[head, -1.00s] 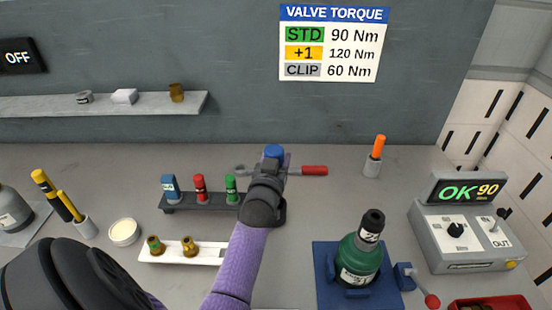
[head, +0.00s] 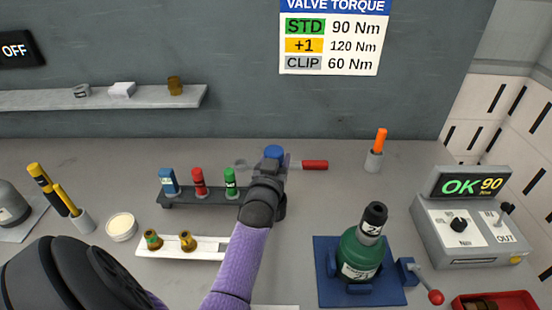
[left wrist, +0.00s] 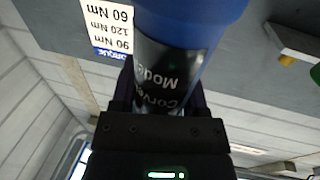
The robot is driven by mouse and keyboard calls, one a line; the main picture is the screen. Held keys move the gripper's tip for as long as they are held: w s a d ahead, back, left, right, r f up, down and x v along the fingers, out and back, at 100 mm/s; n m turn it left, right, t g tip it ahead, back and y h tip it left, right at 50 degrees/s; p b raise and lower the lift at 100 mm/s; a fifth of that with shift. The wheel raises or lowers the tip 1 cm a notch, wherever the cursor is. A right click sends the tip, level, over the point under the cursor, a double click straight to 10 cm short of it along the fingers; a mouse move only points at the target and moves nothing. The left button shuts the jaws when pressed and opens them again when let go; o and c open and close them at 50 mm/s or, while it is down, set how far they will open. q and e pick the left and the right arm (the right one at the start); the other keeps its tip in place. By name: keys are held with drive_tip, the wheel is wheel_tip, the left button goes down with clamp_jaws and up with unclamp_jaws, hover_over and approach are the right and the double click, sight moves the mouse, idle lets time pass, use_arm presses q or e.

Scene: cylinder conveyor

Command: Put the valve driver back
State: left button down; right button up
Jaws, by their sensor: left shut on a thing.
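My left gripper (head: 276,165) is shut on a blue and black tool, which I take to be the valve driver (head: 273,151). Its blue end shows above the gripper in the head view. In the left wrist view, the driver (left wrist: 170,70) stands between the fingers, with a blue body and a black label with pale print. The gripper is just right of the dark rack (head: 205,200), which holds blue, red and green pieces. My forearm and gripper hide the rack's right end and the driver's lower part. My right gripper is not in view.
A green bottle (head: 358,256) stands in a blue holder (head: 326,290) to the right. A white tray (head: 210,252) with brass fittings is in front of the rack. A display box (head: 470,225) reads OK 90.

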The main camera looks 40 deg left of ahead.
use_arm(q)
drive_tip(key=shift+f+b, duration=1.5)
drive_tip(key=shift+f, duration=0.5)
unclamp_jaws()
wheel_tip(320, 180, up, 6)
drive_tip(key=p, duration=0.6)
drive_tip(key=shift+r, duration=0.1)
